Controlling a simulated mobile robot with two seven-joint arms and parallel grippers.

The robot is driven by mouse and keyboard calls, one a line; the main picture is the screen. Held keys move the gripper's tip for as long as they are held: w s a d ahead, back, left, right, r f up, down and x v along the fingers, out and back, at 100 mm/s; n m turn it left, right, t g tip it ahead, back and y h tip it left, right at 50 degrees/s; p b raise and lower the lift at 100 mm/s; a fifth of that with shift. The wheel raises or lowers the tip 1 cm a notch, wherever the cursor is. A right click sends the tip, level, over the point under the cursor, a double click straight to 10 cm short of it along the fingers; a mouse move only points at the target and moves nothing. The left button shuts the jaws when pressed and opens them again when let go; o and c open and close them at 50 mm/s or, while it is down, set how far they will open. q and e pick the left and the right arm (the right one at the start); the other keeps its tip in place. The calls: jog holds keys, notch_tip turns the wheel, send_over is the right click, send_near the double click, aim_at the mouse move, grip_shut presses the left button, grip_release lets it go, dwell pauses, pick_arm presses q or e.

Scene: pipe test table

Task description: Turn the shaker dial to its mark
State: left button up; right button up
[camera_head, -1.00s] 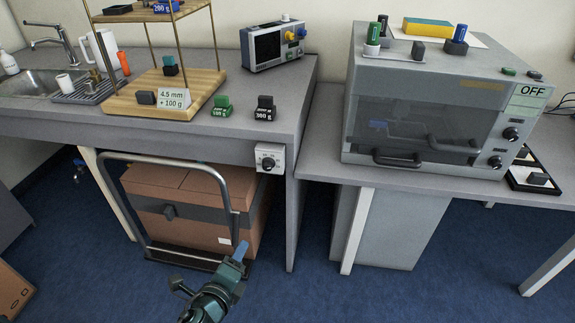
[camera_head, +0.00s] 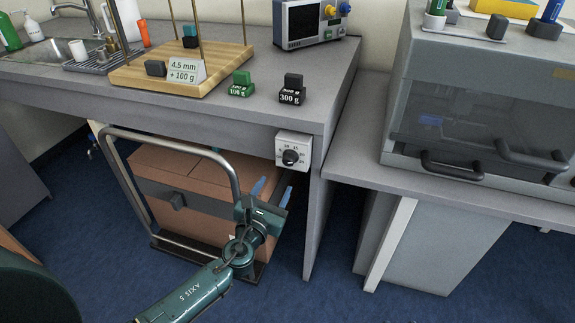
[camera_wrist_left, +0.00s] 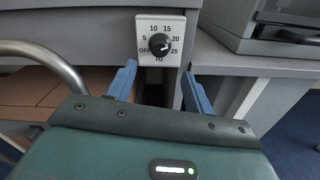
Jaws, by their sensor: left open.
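A black round dial (camera_head: 291,157) sits on a white box (camera_head: 281,141) fixed to the front edge of the left table. In the left wrist view the dial (camera_wrist_left: 159,44) is ringed by OFF and numbers from 5 to 25. Its pale pointer line seems to aim right, toward the 25 side; a small mark below is partly hard to read. My left gripper (camera_head: 272,191) is open and empty, its blue fingers below and in front of the dial, apart from it. In the wrist view the fingertips (camera_wrist_left: 159,70) straddle the dial's column, lower than the knob. My right gripper is not in view.
A cart with a metal handle (camera_head: 232,165) and a cardboard box (camera_head: 190,185) stands under the table, close to my left arm. A grey cabinet (camera_head: 470,110) with bar handles stands right. Black (camera_head: 292,90) and green (camera_head: 241,84) weights sit above the dial.

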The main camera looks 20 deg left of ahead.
aim_at(287, 163)
pick_arm(q)
jog(key=w+b, duration=0.1)
jog(key=w, duration=0.8)
jog(key=shift+w+d+b, duration=0.15)
jog(key=shift+w+b, duration=0.1)
jog(key=shift+b, duration=0.15)
jog(key=shift+w, duration=0.45)
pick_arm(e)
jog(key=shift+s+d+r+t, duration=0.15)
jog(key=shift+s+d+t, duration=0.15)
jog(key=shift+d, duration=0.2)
pick_arm(q)
jog(key=c, duration=1)
jog(key=shift+o, duration=0.2)
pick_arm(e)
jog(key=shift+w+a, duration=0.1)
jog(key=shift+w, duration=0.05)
